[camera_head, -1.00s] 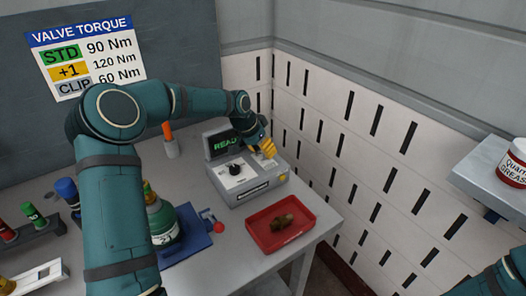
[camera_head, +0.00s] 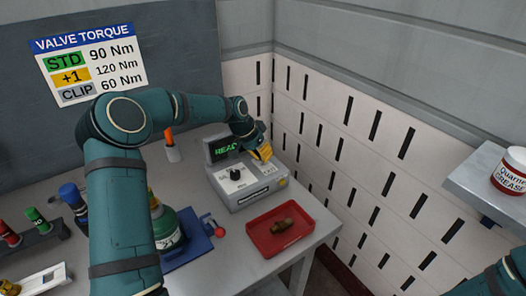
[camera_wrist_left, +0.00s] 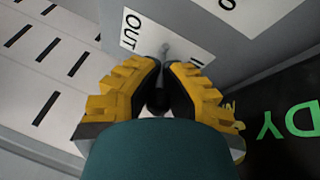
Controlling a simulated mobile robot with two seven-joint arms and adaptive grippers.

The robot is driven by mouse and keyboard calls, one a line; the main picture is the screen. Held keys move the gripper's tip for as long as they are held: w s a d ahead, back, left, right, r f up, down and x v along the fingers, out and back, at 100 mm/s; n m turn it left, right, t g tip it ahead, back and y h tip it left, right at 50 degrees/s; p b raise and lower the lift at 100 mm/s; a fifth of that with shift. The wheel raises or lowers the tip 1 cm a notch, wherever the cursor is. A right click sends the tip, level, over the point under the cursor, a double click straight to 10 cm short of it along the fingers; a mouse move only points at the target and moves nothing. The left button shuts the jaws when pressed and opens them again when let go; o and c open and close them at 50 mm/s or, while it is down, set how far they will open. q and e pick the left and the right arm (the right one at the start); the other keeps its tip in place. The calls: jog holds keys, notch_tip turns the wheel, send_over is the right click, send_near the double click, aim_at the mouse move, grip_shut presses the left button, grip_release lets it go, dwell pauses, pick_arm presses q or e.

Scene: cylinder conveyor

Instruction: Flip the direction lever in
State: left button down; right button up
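The grey control box (camera_head: 248,195) stands on the bench with a lit green display (camera_head: 225,149) and a black knob (camera_head: 236,174). In the left wrist view, a small grey direction lever (camera_wrist_left: 165,48) stands on a white label (camera_wrist_left: 138,38) reading OUT on the left; the text on the right is mostly covered. My left gripper (camera_head: 263,153) is over the box's right rear part and hides the lever in the head view. Its yellow fingers, with dark tips (camera_wrist_left: 162,68), are together right at the lever; whether they touch it is unclear. My right gripper is out of view.
A green bottle (camera_head: 165,228) stands on a blue base behind my left arm. A slotted wall (camera_head: 345,150) is close on the right. A shelf holds a grease tin (camera_head: 508,172).

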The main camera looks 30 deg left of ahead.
pick_arm(q)
jog(key=shift+w+a+g+h+p, duration=0.25)
jog(key=shift+g+h+p, duration=0.15)
jog(key=shift+h+p, duration=0.6)
jog(key=c, duration=1)
grip_release()
jog(key=shift+f, duration=0.1)
notch_tip(320, 180, up, 10)
jog(key=shift+r, duration=0.1)
jog(key=shift+s, duration=0.1)
